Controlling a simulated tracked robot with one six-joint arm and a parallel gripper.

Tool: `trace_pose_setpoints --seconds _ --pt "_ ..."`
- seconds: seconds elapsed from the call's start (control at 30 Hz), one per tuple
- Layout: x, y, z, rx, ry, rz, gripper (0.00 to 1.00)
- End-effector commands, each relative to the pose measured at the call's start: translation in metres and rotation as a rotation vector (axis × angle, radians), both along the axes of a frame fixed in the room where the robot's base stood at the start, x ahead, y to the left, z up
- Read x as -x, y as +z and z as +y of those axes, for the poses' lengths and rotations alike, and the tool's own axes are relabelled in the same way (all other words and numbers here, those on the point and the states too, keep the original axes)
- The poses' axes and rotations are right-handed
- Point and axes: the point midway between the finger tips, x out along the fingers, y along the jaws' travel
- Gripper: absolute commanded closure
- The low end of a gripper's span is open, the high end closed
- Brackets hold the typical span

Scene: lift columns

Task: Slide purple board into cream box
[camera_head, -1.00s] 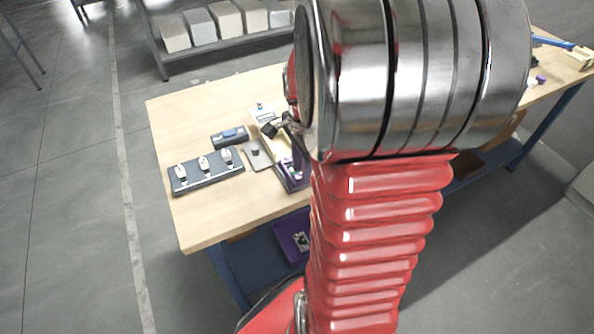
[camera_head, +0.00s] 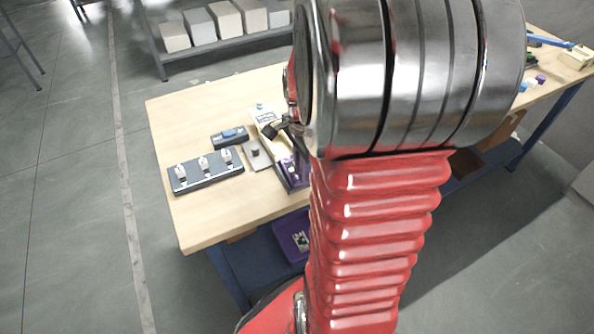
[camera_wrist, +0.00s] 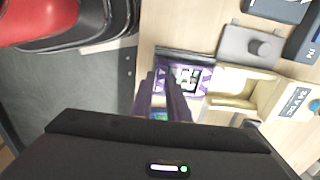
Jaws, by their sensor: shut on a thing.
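The purple board (camera_wrist: 187,78), with white and green parts on its face, shows just beyond my fingertips in the wrist view. It also shows as a purple patch in the head view (camera_head: 289,168). My gripper (camera_wrist: 162,84) is shut on it; the exact contact is hard to see past the dark fingers. The cream box (camera_wrist: 238,88) stands right beside the board, to its right in the wrist view, open-sided with a printed label. In the head view my arm hides part of the box and most of my gripper.
A grey plate with a knob (camera_wrist: 250,46) lies beside the box. A dark panel with several white knobs (camera_head: 205,170) and a small dark device with a blue part (camera_head: 230,137) stand left on the wooden table (camera_head: 215,215). A purple bin (camera_head: 291,236) is on the lower shelf.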

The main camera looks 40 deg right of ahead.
Motion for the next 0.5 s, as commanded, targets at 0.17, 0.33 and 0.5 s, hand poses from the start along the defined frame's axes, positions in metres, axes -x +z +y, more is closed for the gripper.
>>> trace_pose_setpoints --seconds 0.17,0.33,0.5 --pt "-0.002 0.0 -0.001 0.0 0.0 0.0 0.98" --pt "-0.007 0.0 -0.002 0.0 0.001 -0.001 0.98" --pt "-0.012 0.0 -0.004 0.0 0.001 0.0 0.98"
